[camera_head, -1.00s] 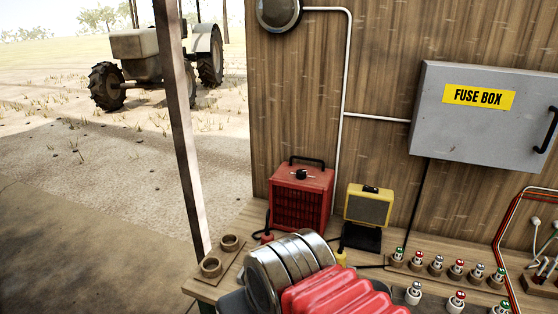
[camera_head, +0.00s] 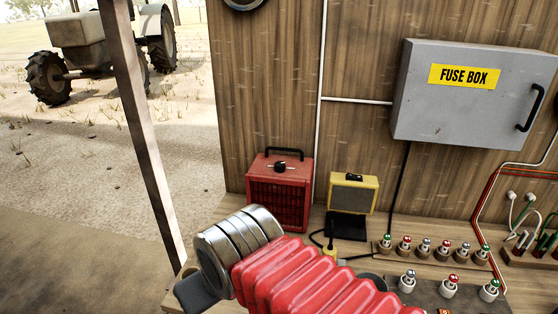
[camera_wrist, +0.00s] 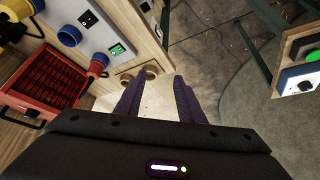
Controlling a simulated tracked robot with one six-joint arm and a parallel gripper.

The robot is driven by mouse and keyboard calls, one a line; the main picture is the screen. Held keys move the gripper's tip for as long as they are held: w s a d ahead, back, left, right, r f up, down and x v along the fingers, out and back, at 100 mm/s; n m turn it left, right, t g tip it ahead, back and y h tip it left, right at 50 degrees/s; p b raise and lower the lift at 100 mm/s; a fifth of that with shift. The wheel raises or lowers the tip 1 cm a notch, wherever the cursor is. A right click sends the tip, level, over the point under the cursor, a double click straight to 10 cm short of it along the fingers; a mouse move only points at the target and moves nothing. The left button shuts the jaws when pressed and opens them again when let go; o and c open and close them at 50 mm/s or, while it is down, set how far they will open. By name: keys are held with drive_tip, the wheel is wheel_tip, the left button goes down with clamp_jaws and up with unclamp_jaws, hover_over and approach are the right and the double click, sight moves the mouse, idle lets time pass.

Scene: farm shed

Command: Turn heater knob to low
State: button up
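The red heater (camera_head: 279,198) stands on the workbench against the plank wall, with a dark grille front and a black handle on top. Its black knob (camera_head: 280,168) is on the upper front; its exact setting is too small to read. In the wrist view the heater (camera_wrist: 48,78) is at the left, and I cannot make out its knob there. My gripper (camera_wrist: 158,92) shows two dark purplish fingers spread apart with nothing between them. It is to the side of the heater, not touching it. In the head view my arm is in front of the bench and the fingers are not visible.
A yellow-framed box (camera_head: 354,193) stands right of the heater. A grey fuse box (camera_head: 470,105) hangs on the wall above. Several coloured fuses (camera_head: 424,249) stand on the bench at right. A post (camera_head: 146,140) rises at left. Two wooden cups (camera_wrist: 138,76) are beyond my fingers.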

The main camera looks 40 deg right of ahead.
drive_tip(key=shift+o, duration=0.7)
drive_tip(key=shift+w+d+r, duration=0.1)
drive_tip(key=shift+w+r, duration=0.1)
drive_tip(key=shift+o, duration=0.4)
drive_tip(key=w+d+r+m, duration=0.1)
drive_tip(key=w+d+r, duration=0.4)
drive_tip(key=w+r, duration=0.1)
drive_tip(key=shift+w+d+m+h, duration=0.15)
drive_tip(key=shift+w+m+h, duration=0.1)
drive_tip(key=shift+m+h, duration=0.15)
wheel_tip(320, 180, up, 8)
drive_tip(key=m+g+h, duration=0.1)
drive_tip(key=m+g, duration=0.1)
drive_tip(key=m, duration=0.3)
hover_over(280, 164)
drive_tip(key=s+a, duration=0.2)
drive_tip(key=s, duration=0.3)
drive_tip(key=shift+s+a, duration=0.1)
drive_tip(key=shift+a, duration=0.05)
drive_tip(key=shift+f, duration=0.1)
drive_tip(key=shift+t, duration=0.3)
drive_tip(key=x, duration=1.3)
drive_tip(key=shift+f, duration=0.35)
